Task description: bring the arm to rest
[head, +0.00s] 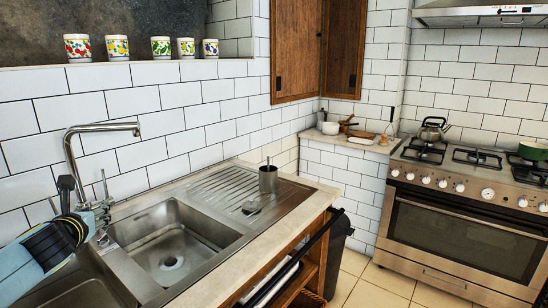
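My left arm comes in at the left edge, light blue with black bands, above the left part of the sink. Its gripper (66,190) shows as a small dark shape near the base of the tap. The gap between its fingers is not clear, and I see nothing held in it. My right gripper is not in view.
A curved metal tap (100,127) stands beside my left arm. The steel sink (172,240) lies below it. A stove (465,215) with a kettle (432,130) is at the right. Open tiled floor (365,285) lies before it.

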